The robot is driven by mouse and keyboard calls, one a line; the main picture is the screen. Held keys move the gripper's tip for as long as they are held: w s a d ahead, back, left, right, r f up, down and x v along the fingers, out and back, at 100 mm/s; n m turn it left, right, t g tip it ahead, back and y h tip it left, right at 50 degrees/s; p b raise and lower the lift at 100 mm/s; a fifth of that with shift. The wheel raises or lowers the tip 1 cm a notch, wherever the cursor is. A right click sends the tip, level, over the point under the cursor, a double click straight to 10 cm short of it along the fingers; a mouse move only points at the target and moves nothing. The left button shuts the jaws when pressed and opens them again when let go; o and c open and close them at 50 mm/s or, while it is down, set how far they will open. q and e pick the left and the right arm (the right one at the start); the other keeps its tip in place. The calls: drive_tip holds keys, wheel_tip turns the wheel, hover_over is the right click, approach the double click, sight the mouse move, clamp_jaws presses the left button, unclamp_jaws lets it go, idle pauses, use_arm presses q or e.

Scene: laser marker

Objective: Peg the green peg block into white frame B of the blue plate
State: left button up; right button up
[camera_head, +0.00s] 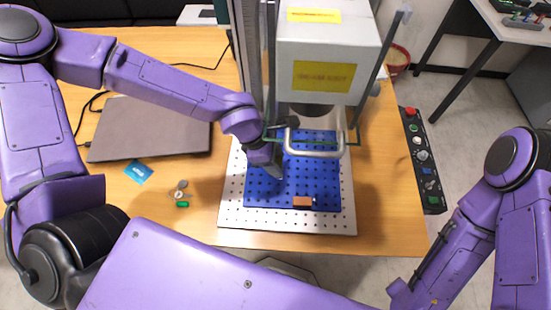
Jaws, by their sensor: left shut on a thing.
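The blue plate (325,180) is a dark blue board with rows of holes, lying on a larger pale perforated base under the machine head. My left gripper (274,180) points down over the left part of the blue plate. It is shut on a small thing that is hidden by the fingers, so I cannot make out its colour. I cannot make out white frame B. A small green piece (183,204) lies on the table left of the plate, and I cannot tell whether it is the peg block. My right gripper is not in view.
A brown block (303,201) sits near the plate's front edge. The machine head (328,60) and a metal handle (315,153) stand close above the plate. A closed laptop (150,130), a blue card (139,171) and small metal items (180,189) lie left. A button panel (422,160) stands right.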

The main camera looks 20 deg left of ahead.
use_arm(q)
drive_tip(key=shift+f, duration=0.85)
drive_tip(key=shift+d, duration=0.2)
drive_tip(key=shift+f, duration=0.6)
drive_tip(key=o, duration=1.1)
drive_tip(key=p+v, duration=0.1)
drive_tip(key=v, duration=0.9)
drive_tip(key=shift+w+a+r, duration=0.1)
drive_tip(key=shift+r, duration=0.2)
